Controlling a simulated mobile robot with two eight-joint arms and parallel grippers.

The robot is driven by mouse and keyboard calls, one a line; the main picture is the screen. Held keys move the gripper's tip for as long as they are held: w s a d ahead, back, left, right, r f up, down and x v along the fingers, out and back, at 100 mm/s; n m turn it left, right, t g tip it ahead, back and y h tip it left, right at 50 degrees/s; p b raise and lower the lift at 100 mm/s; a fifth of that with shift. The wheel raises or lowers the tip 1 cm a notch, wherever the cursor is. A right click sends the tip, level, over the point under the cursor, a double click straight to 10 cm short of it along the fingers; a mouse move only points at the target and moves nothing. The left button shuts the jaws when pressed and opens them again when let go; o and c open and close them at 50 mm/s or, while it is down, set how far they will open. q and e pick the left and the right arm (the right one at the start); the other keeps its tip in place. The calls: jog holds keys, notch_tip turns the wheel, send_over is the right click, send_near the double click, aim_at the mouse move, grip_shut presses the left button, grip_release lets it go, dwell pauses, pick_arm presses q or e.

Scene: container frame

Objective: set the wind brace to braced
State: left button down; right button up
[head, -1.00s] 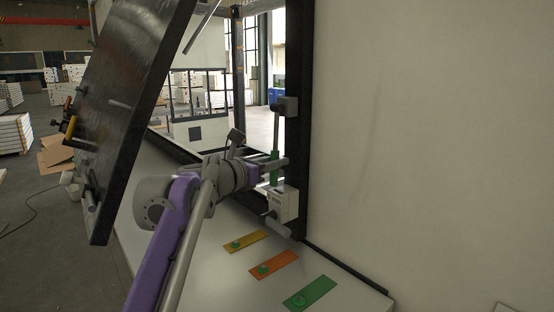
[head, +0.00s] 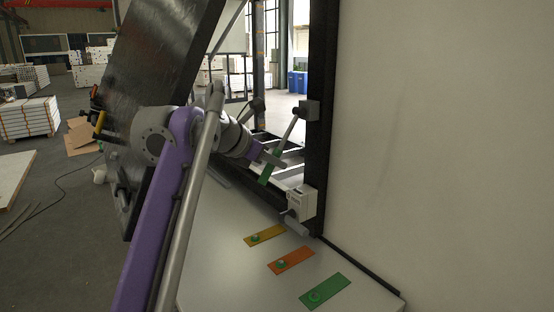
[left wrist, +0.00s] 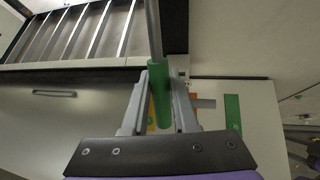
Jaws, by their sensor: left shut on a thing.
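The wind brace is a thin grey rod (head: 290,134) with a green grip (head: 270,168) at its lower end. The rod slants down and left from there. My left gripper (head: 269,158) is shut on the green grip. In the left wrist view the green grip (left wrist: 160,92) lies between the two fingers, with the grey rod (left wrist: 153,30) running on above. A white box (head: 302,202) with a small label and a grey knob sits lower on the post, apart from the grip. My right gripper is out of view.
A large dark door panel (head: 165,65) stands open at the left, behind my left arm. A pale wall (head: 440,130) fills the right.

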pick_arm(q)
jog(key=shift+r, duration=0.1)
dwell(0.3)
jog(key=c, duration=0.7)
grip_release()
jog(key=shift+s+a, duration=0.1)
jog(key=v, duration=1)
jog(key=shift+s+a+r, duration=0.1)
jog(key=shift+r, duration=0.1)
